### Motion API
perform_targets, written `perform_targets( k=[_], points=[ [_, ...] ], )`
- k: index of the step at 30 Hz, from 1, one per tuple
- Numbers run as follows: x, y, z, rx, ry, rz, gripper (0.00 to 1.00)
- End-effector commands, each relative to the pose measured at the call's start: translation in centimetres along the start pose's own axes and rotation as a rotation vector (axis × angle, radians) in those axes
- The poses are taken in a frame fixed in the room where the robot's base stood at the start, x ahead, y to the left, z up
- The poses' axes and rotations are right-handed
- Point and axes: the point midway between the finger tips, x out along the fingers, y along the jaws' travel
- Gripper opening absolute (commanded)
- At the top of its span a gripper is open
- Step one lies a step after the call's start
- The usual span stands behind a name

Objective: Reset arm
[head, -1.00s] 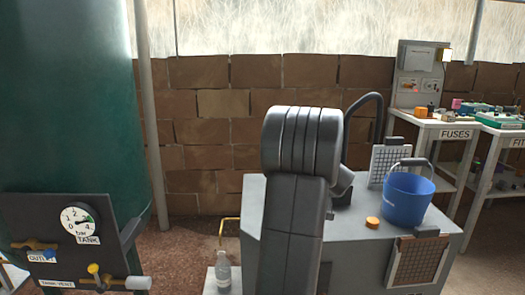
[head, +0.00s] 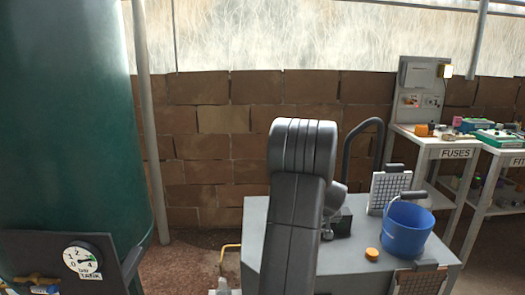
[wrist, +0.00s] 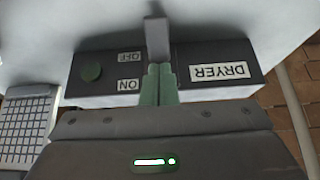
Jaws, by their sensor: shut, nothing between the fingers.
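My gripper (wrist: 158,72) is shut and empty in the wrist view, its two greenish fingers side by side. The fingertips are at the lower end of a grey lever (wrist: 157,38) on a dark switch box (wrist: 95,72); I cannot tell whether they touch. The box has a green round button, ON and OFF labels and a DRYER label (wrist: 219,72), all upside down in this view. In the head view my arm (head: 297,205) rises in the middle. The gripper is hidden behind it there.
A grey cabinet (head: 257,240) carries a blue bucket (head: 405,232), an orange cap (head: 372,254) and a gridded panel (head: 385,190). A green tank (head: 70,130) with a gauge (head: 83,260) stands left. The FUSES table (head: 455,153) is at right, a brick wall (head: 225,150) behind.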

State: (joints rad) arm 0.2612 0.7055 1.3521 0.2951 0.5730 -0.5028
Motion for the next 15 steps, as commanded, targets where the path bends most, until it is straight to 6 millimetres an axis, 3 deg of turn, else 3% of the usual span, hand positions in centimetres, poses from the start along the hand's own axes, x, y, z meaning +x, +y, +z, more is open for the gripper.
perform_targets(
  k=[15],
  points=[
    [-0.49,0.02,0.47,-0.001,-0.061,0.005,0.00]
  ],
)
